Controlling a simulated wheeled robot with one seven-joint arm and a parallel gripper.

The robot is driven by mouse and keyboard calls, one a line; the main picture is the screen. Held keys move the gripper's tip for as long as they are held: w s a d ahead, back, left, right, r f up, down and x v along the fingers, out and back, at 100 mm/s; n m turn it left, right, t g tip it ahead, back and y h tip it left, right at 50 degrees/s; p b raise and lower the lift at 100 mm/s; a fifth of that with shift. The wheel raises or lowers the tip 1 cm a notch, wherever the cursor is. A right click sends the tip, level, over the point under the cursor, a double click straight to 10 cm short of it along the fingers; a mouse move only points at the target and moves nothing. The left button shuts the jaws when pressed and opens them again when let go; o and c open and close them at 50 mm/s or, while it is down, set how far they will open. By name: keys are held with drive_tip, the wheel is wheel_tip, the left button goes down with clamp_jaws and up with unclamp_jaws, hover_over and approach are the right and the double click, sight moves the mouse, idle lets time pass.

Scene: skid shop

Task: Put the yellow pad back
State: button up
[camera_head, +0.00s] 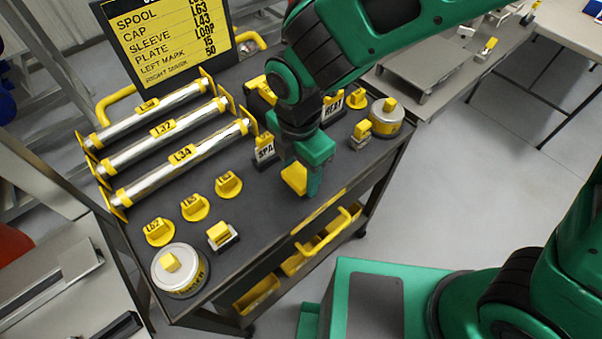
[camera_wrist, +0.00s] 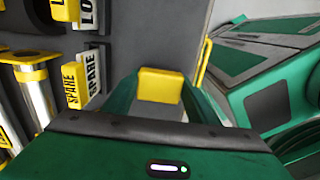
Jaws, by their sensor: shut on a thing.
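The yellow pad (camera_head: 294,178) is a small yellow block held in my gripper (camera_head: 303,182). It is over the dark top of the cart (camera_head: 262,212), near the front edge. I cannot tell whether the pad touches the cart top. In the wrist view the yellow pad (camera_wrist: 160,85) sits between the two green fingers of my gripper (camera_wrist: 160,96). The fingers are shut on it.
Shiny tubes (camera_head: 182,157) lie in yellow holders. Several yellow caps (camera_head: 195,207) stand near a round tin (camera_head: 180,271); another tin (camera_head: 386,118) is at right. A SPARE sign (camera_head: 264,148) stands beside my gripper. The sign board (camera_head: 172,38) rises behind. Bare cart top lies left of my gripper.

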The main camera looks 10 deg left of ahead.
sight(300, 174)
drive_tip(key=shift+f, duration=0.9)
drive_tip(key=shift+f, duration=0.1)
drive_tip(key=o, duration=1.1)
wheel_tip(300, 174, up, 12)
